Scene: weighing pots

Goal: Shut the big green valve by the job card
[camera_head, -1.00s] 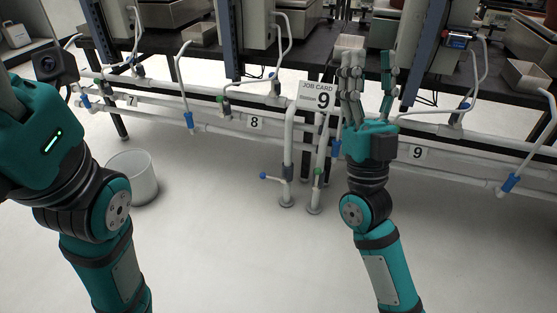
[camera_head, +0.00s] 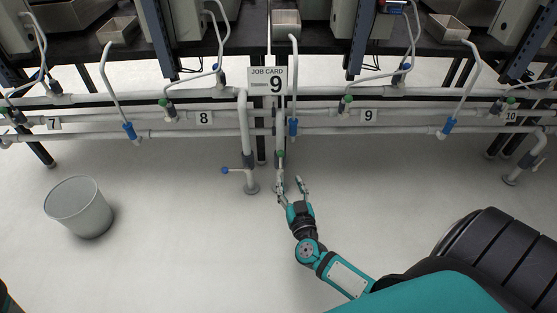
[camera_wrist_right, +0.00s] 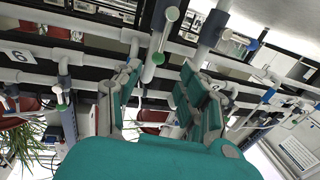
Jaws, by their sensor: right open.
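The job card (camera_head: 268,80) reads 9 and stands at the pipes in the middle of the head view. Below it, the big green valve (camera_head: 281,154) sits on a white upright pipe. My right gripper (camera_head: 289,184) is open and empty, low beside that pipe and just below the green tip. In the right wrist view, my right gripper's fingers (camera_wrist_right: 164,88) are spread apart. A grey lever with a green tip (camera_wrist_right: 172,14) points towards that camera just beyond them. The fingers do not visibly hold it. My left gripper is out of view.
A blue-tipped valve (camera_head: 226,170) is on the neighbouring upright pipe to the left. Smaller green valves (camera_head: 165,103) and blue valves (camera_head: 129,130) line the horizontal pipes. A grey bin (camera_head: 80,208) stands on the floor at left. The floor between is clear.

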